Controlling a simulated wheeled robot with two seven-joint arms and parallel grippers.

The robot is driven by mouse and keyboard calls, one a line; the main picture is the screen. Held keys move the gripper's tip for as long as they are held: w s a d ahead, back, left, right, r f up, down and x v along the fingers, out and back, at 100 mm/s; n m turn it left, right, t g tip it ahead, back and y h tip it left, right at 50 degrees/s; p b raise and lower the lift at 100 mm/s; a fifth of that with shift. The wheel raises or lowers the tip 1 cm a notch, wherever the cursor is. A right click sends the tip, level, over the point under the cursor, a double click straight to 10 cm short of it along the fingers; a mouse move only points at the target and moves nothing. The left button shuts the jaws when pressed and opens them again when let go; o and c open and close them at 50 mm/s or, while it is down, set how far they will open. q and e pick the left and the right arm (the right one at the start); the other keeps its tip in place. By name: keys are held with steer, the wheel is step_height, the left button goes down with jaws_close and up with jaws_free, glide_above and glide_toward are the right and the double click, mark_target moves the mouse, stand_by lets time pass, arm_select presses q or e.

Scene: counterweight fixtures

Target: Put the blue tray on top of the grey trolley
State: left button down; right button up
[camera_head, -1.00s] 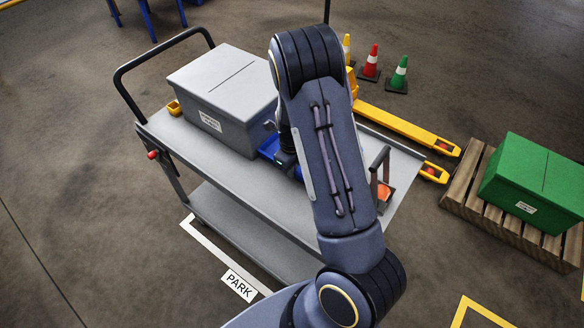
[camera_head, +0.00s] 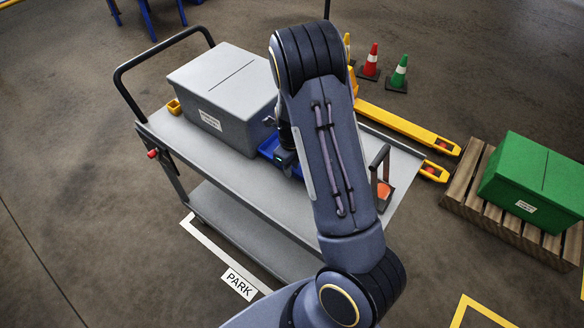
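The grey trolley (camera_head: 222,172) stands in the middle of the head view, with a flat top deck, a lower shelf and a black push handle at its left end. The blue tray (camera_head: 268,147) shows only in part on or just above the top deck, beside the grey box; my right arm covers the rest. I cannot tell whether it touches the deck. My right gripper (camera_head: 285,159) is mostly hidden behind its own arm, at the blue tray's near side. Its fingers do not show clearly. My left gripper is out of view.
A grey lidded box (camera_head: 222,98) stands on the trolley's left half. A dark-handled holder with an orange item (camera_head: 384,190) is at its right end.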

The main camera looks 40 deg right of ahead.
step_height(320, 180, up, 10)
steer(key=s+a+r+n+t+y, duration=0.2)
steer(key=s+a+r+n, duration=0.4)
steer(key=s+n, duration=0.4)
steer(key=s+a+r+n+t+y, duration=0.1)
steer(key=s+a+r+n+t, duration=0.2)
steer(key=n, duration=1.8)
steer(key=s+a+r, duration=0.4)
steer(key=s+a, duration=0.2)
steer(key=s, duration=0.2)
steer(key=shift+a+t+y, duration=0.15)
steer(key=shift+t+y, duration=0.15)
steer(key=shift+y, duration=0.1)
steer(key=shift+r, duration=0.1)
